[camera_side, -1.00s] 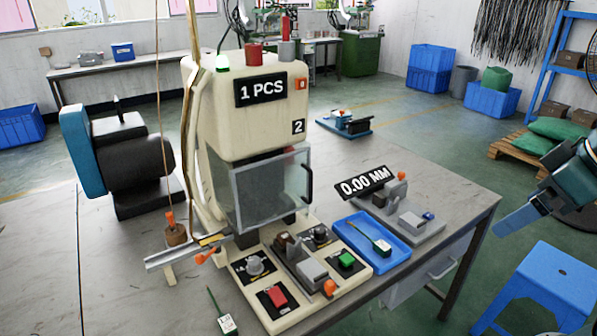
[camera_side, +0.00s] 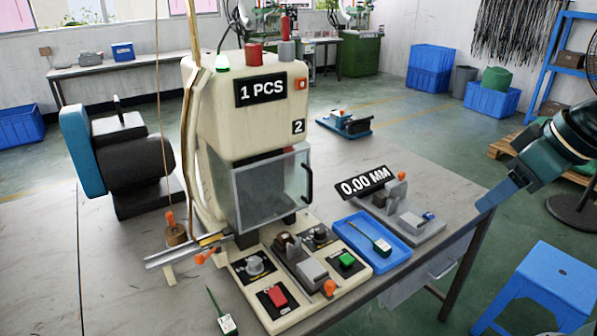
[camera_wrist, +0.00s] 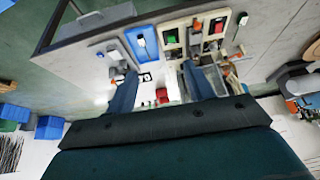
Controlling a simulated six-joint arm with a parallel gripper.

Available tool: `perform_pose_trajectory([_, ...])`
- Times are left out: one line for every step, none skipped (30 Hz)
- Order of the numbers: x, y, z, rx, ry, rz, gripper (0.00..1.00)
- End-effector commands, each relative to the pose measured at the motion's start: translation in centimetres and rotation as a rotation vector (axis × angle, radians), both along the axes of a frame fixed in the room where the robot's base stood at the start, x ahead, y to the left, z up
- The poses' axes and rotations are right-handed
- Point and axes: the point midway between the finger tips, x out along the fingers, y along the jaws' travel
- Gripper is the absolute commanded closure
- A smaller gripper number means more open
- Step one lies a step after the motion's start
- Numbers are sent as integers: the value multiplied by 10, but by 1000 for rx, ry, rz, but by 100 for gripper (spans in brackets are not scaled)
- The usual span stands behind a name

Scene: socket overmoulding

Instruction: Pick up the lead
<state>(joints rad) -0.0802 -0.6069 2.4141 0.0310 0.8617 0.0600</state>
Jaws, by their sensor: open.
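One lead, a dark cable with a white and green plug (camera_side: 383,247), lies in the blue tray (camera_side: 345,229) right of the machine. Its white plug (camera_wrist: 141,42) also shows in the wrist view. A second, similar lead (camera_side: 227,324) lies on the bare table at the front left. My gripper (camera_side: 490,200) is at the right edge of the table, well right of the tray and apart from both leads. In the wrist view its two blue fingers (camera_wrist: 158,68) are spread with nothing held between them.
The cream moulding machine (camera_side: 246,110) with its clear guard and button panel stands left of the tray. A gauge with a "0.00 MM" display (camera_side: 365,183) stands behind the tray. A blue stool (camera_side: 545,285) is on the floor at right.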

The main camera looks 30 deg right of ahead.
Motion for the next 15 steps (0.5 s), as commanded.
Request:
perform_pose_trajectory([10, 4, 1, 4, 10, 2, 47])
perform_pose_trajectory([17, 7, 2, 5, 12, 3, 47])
perform_pose_trajectory([25, 11, 2, 9, 16, 1, 47])
perform_pose_trajectory([31, 14, 3, 11, 19, 0, 47])
perform_pose_trajectory([37, 17, 3, 13, 23, 1, 47])
perform_pose_trajectory([46, 22, 3, 16, 26, 1, 47])
perform_pose_trajectory([52, 25, 2, 18, 30, -1, 47])
perform_pose_trajectory([59, 29, 2, 18, 32, -2, 47])
perform_pose_trajectory([67, 34, 1, 21, 37, -2, 47])
perform_pose_trajectory([73, 38, 1, 23, 39, -3, 47])
perform_pose_trajectory([79, 43, 0, 23, 42, -3, 47])
perform_pose_trajectory([88, 48, -2, 25, 44, -4, 47])
perform_pose_trajectory([93, 53, -3, 26, 48, -5, 47])
perform_pose_trajectory([99, 58, -4, 26, 50, -5, 47])
perform_pose_trajectory([107, 64, -7, 28, 54, -6, 47])
